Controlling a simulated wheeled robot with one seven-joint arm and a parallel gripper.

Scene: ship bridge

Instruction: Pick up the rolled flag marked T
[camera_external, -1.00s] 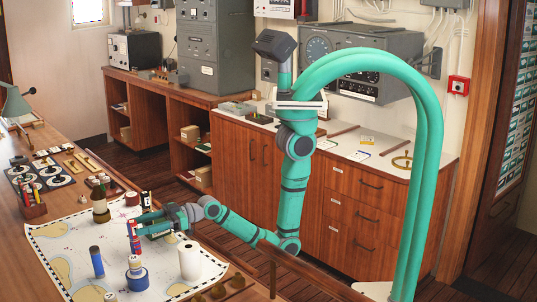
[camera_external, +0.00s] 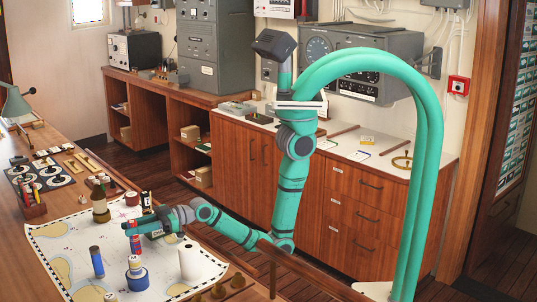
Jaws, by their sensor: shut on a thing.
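A slim upright roll, red with a darker blue part (camera_external: 136,245), stands over the chart on the left desk. My gripper (camera_external: 134,229) reaches in from the right and is shut on the upper part of this roll, covering its top. The letter T cannot be read on any roll at this size. I cannot tell whether the roll's lower end touches the chart. A blue roll (camera_external: 97,262) stands apart to the left. A white roll (camera_external: 189,262) stands to the right, under my forearm.
A blue-and-white stacked piece (camera_external: 137,278) stands close in front of the held roll. The chart (camera_external: 65,245) has bare room at the left. A pen holder (camera_external: 33,206) is at the desk's left.

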